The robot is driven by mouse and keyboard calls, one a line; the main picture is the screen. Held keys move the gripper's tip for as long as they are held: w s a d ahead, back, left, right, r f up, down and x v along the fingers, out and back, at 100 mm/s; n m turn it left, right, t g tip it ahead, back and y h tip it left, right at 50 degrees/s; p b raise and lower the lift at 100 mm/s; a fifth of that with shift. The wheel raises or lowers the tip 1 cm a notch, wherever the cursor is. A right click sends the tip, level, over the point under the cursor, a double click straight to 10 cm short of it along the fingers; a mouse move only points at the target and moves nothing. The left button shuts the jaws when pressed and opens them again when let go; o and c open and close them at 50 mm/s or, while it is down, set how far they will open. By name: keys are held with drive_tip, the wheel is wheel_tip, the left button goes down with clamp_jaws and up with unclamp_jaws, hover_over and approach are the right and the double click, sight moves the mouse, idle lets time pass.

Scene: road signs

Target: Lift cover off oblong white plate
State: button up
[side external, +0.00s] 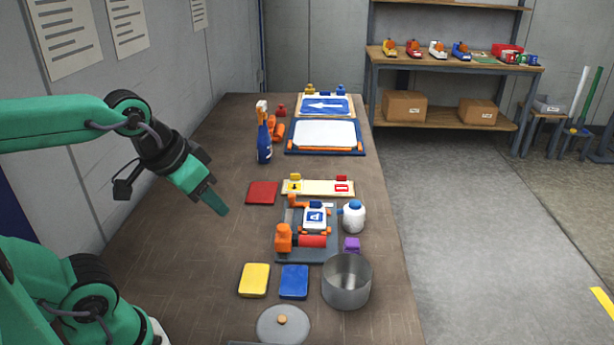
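A large white rectangular plate (325,133) lies in a blue frame with orange strips, toward the far end of the table. Nearer, a long narrow cream-white plate (322,187) carries a small yellow sign piece (294,186) at its left and a red-and-white one (342,187) at its right. I cannot tell which part is the cover. My gripper (221,209) is above the table, left of both plates and apart from them, pointing down to the right. Its fingers are seen edge-on, so their opening does not show. I see nothing hanging from it.
A dark red pad (262,193) lies near my gripper. A blue spray bottle (264,142) stands by the large plate. A grey fixture with a blue sign (315,217), a white bottle (353,216), a metal pot (346,281) and a grey lid (284,326) are nearer. The left tabletop is clear.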

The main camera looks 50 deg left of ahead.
drive_tip(key=w+a+r+n+g, duration=0.1)
drive_tip(key=w+r+n+g, duration=0.15)
drive_tip(key=w+n, duration=0.55)
drive_tip(key=n+g, duration=0.3)
drive_tip(key=n, duration=1.5)
hover_over(315, 201)
wheel_tip(315, 201, down, 16)
drive_tip(key=shift+d+r, duration=0.1)
drive_tip(key=shift+r, duration=0.05)
drive_tip(key=shift+w+f+n, duration=0.15)
drive_tip(key=shift+f+n, duration=0.15)
drive_tip(key=shift+f, duration=0.05)
drive_tip(key=shift+f, duration=1.3)
drive_tip(key=shift+f, duration=0.1)
drive_tip(key=shift+f, duration=2.5)
